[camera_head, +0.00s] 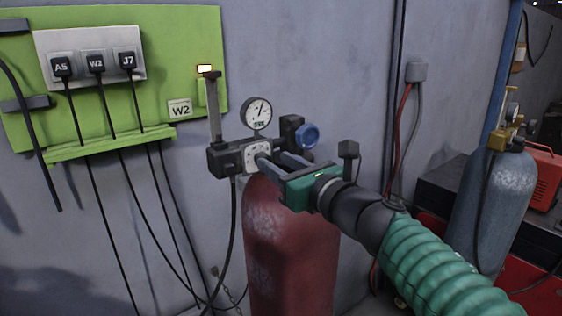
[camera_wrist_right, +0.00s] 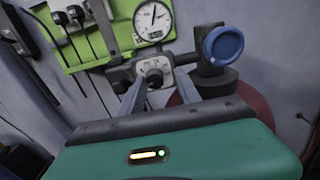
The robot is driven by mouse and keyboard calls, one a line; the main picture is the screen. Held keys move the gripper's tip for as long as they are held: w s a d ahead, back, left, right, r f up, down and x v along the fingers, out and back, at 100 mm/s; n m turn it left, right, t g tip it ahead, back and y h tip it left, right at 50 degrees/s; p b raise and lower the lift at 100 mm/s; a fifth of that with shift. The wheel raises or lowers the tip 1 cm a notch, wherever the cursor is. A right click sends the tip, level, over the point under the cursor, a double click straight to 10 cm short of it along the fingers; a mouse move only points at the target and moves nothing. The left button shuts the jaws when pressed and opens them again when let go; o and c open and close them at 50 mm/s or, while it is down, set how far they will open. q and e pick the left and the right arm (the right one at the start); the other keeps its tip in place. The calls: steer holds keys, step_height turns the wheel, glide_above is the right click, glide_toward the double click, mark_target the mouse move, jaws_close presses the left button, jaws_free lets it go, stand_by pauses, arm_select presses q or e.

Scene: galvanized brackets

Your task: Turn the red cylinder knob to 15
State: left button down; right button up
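The red cylinder (camera_head: 288,245) stands upright against the wall, with a dark regulator block (camera_head: 225,161) on top. On the block's front is a white dial plate (camera_head: 251,153) with a small knob, and the knob (camera_wrist_right: 154,77) shows in the wrist view. The dial's numbers are too small to read. My right gripper (camera_head: 275,160) is in front of the dial, its two fingers apart and pointing at the knob. In the wrist view the fingertips (camera_wrist_right: 160,78) lie to either side of the knob; I cannot tell whether they touch it. My left gripper is not in view.
A round pressure gauge (camera_head: 257,112) sits above the block and a blue handwheel (camera_head: 307,136) to its right. A metal upright (camera_head: 214,108) rises at left. A green panel (camera_head: 180,50) with hanging cables is on the wall. A grey cylinder (camera_head: 490,205) stands at right.

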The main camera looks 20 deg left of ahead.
steer(key=shift+s+a+r, duration=0.4)
steer(key=shift+s+a, duration=0.15)
jaws_close()
steer(key=shift+f, duration=0.1)
stand_by(0.5)
